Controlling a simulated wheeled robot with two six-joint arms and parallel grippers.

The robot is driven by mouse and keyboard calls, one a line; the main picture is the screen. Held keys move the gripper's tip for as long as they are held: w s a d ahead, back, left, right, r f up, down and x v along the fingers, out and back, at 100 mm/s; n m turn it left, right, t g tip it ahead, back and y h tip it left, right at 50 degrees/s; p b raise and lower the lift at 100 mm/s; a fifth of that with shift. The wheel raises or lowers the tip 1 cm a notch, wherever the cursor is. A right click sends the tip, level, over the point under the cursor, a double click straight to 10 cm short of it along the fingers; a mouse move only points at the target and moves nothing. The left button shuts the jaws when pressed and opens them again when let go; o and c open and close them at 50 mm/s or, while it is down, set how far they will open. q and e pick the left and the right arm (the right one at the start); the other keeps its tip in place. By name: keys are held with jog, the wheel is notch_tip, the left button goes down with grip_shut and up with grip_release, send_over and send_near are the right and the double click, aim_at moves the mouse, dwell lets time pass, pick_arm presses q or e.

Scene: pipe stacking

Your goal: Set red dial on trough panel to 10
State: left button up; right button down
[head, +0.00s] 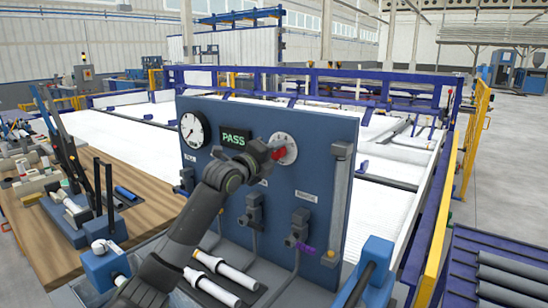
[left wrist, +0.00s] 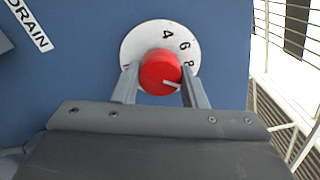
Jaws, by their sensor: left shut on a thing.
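The red dial (head: 277,154) sits on a round white scale plate (head: 288,143) on the upper part of the blue trough panel (head: 330,125). My left gripper (head: 270,155) reaches up to it from the lower left. In the left wrist view the gripper's two fingers (left wrist: 160,70) are shut on the red knob (left wrist: 157,68), one on each side. The plate (left wrist: 138,42) shows 4, 6 and 8; the fingers hide other parts of the scale. The knob's white pointer line (left wrist: 172,83) points to the lower right, past the 8. My right gripper is not in view.
The panel also carries a gauge (head: 194,130), a green PASS display (head: 236,139), several valves and a clear vertical tube (head: 337,190). White pipes (head: 225,270) lie in front of it. A wooden bench (head: 140,215) with tools stands left, and a yellow rail (head: 470,165) right.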

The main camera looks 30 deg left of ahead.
pick_arm(q)
jog(key=shift+f+m+b, duration=0.2)
jog(key=shift+m+b, duration=0.2)
jog(key=shift+m, duration=1.8)
jog(key=o, duration=1)
jog(key=shift+c, duration=0.2)
jog(key=shift+r, duration=0.1)
jog(key=s+a+b, duration=0.2)
jog(key=s+b, duration=0.2)
jog(key=s, duration=1.3)
jog(key=shift+a+b, duration=0.2)
jog(key=shift+b, duration=0.15)
jog(key=shift+s+r, duration=0.1)
